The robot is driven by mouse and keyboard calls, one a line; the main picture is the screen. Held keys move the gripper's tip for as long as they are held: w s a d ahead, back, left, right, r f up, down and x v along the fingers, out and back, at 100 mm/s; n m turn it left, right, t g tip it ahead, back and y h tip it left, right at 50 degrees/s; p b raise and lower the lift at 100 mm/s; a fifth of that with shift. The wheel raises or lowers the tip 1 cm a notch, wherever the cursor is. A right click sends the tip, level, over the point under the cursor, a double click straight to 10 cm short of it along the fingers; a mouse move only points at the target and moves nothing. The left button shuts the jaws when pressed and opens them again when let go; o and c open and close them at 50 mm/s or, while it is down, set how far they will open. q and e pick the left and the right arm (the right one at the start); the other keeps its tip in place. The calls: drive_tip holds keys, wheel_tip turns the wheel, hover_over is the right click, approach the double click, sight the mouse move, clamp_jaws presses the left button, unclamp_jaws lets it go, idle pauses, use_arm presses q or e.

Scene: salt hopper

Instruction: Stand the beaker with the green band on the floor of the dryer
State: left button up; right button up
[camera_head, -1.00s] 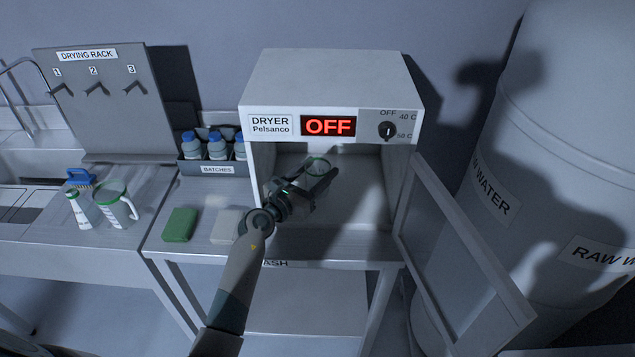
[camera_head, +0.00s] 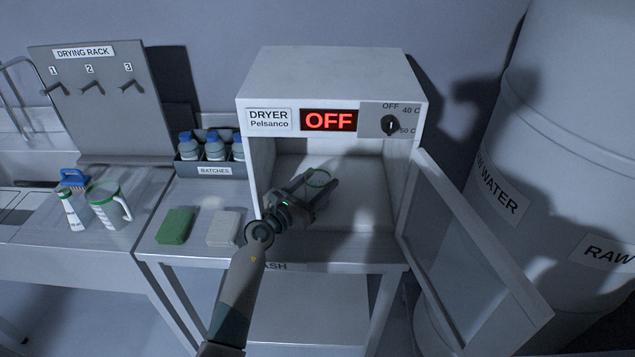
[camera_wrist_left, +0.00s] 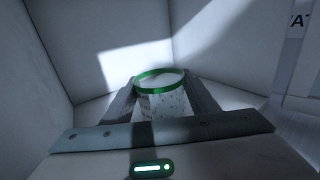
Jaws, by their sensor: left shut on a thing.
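The beaker with the green band (camera_head: 319,179) is inside the open dryer (camera_head: 331,76). My left gripper (camera_head: 314,190) reaches in through the front opening and is shut on the beaker. In the left wrist view the beaker (camera_wrist_left: 160,98) is clear, with a green ring around its rim, and stands between the two fingers (camera_wrist_left: 160,105). It looks roughly upright. Its base is hidden behind the gripper, so I cannot tell whether it touches the dryer floor (camera_head: 350,212). My right gripper is not in view.
The dryer door (camera_head: 468,245) hangs open at the right, before a large raw water tank (camera_head: 560,150). A green sponge (camera_head: 175,226) and a white block (camera_head: 223,228) lie left of the dryer. A jug (camera_head: 105,205), bottle (camera_head: 74,208) and batches bin (camera_head: 212,168) are further left.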

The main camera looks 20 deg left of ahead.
use_arm(q)
drive_tip(key=o, duration=1.2)
drive_tip(key=shift+r, duration=0.15)
drive_tip(key=shift+s+a, duration=0.15)
drive_tip(key=shift+s, duration=0.35)
drive_tip(key=b+v, duration=0.2)
drive_tip(key=v, duration=0.9)
